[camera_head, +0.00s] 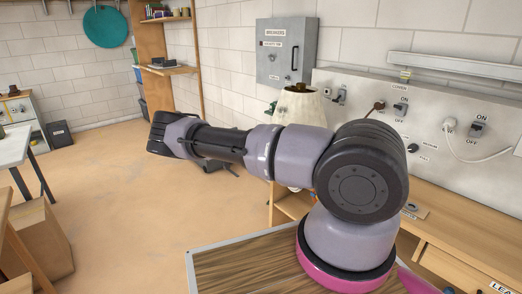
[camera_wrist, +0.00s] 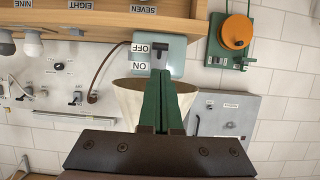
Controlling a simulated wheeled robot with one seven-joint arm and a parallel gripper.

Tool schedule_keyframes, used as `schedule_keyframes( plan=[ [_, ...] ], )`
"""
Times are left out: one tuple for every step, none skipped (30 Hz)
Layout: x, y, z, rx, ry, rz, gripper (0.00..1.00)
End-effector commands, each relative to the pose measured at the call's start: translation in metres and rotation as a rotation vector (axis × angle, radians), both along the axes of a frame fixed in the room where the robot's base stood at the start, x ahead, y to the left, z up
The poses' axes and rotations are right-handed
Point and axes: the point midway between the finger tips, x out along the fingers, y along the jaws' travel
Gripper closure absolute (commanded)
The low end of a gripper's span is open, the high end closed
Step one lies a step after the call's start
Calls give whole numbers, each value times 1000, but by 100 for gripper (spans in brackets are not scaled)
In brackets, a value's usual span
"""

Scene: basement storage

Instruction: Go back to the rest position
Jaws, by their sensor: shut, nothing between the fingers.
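My gripper (camera_wrist: 160,74) shows in the wrist view with its two green fingers pressed together and nothing between them. The fingers point away from the dark gripper body toward the wall. They overlap a cream conical shade (camera_wrist: 128,98) and a pale teal ON/OFF switch box (camera_wrist: 172,60) behind them; I cannot tell the distance. In the head view my arm (camera_head: 300,150) stretches left from its pink-ringed base, above the floor. The gripper fingers cannot be made out there.
The wrist view is upside down. A wooden workbench (camera_head: 460,225) stands along the right wall, below a panel of switches (camera_head: 440,110). A grey breaker box (camera_head: 286,52) hangs on the wall. A cardboard box (camera_head: 40,240) stands at left. The middle floor is clear.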

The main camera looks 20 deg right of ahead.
Motion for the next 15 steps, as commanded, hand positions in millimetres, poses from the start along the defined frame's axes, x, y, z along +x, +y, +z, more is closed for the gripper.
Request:
schedule_keyframes(
  plan=[
    [-2, 6, 1, 0, 0, 1, 100],
    [-3, 8, 2, 0, 0, 1, 100],
    [-4, 11, 2, 0, 0, 0, 100],
    [-5, 12, 2, 0, 0, 0, 100],
    [-5, 13, 2, 0, 0, 0, 100],
    [-5, 14, 2, 0, 0, -1, 100],
    [-6, 15, 2, 0, 0, -1, 100],
    [-6, 15, 2, 0, 0, -1, 100],
    [-6, 15, 2, 0, 0, -1, 100],
    [-6, 15, 2, 0, 0, -1, 100],
    [-6, 15, 2, 0, 0, -1, 100],
    [-6, 15, 2, 0, 0, -1, 100],
    [-6, 15, 2, 0, 0, -1, 100],
    [-6, 15, 2, 0, 0, -1, 100],
    [-6, 15, 2, 0, 0, -1, 100]
  ],
)
